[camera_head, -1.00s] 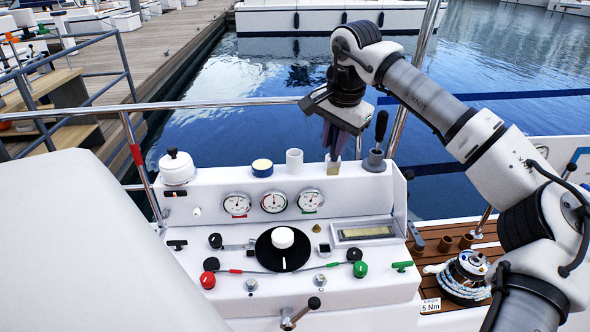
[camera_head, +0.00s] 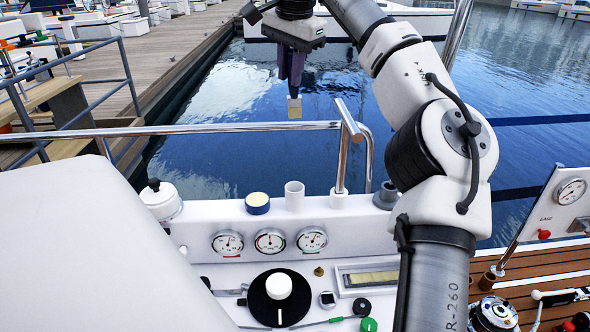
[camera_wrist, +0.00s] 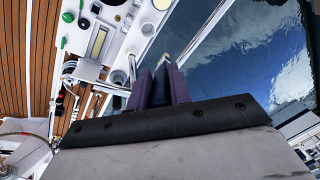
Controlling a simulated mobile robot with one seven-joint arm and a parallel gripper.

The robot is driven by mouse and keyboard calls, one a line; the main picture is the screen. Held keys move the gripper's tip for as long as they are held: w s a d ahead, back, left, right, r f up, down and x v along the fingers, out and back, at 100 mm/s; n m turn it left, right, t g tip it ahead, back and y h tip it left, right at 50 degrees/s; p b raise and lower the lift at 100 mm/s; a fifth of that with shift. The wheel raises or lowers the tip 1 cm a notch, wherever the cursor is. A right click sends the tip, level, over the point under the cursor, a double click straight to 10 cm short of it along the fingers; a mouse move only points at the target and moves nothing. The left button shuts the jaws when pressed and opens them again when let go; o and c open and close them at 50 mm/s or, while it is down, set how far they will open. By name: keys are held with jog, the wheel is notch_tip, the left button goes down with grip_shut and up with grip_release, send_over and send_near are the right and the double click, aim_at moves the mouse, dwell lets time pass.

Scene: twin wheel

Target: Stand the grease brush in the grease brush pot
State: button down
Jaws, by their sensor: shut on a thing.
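My gripper (camera_head: 291,78) is at the top of the head view, high over the water beyond the console. It is shut on the grease brush (camera_head: 294,107), whose pale tan end hangs down below the dark fingers. The brush is roughly upright and touches nothing below. In the wrist view my gripper's purple-grey fingers (camera_wrist: 160,88) hide most of the brush. A white open cup (camera_head: 294,196), which looks like the grease brush pot, stands upright on the console ledge, lower than the brush and nearer to me. Its inside is not clear.
A blue tin with a pale yellow top (camera_head: 257,203) stands left of the cup. A white lidded pot (camera_head: 160,200) stands further left. A metal rail (camera_head: 230,129) with a post (camera_head: 343,155) passes behind the ledge. A grey holder (camera_head: 386,195) is beside my arm.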

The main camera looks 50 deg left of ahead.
jog(key=d+x, duration=0.2)
jog(key=x, duration=0.7)
jog(key=s+d+f+x, duration=0.1)
jog(key=d+x, duration=0.1)
jog(key=x, duration=0.7)
jog(key=shift+s+f, duration=0.4)
jog(key=shift+d, duration=0.1)
jog(key=shift+f, duration=0.6)
jog(key=c, duration=1.3)
grip_release()
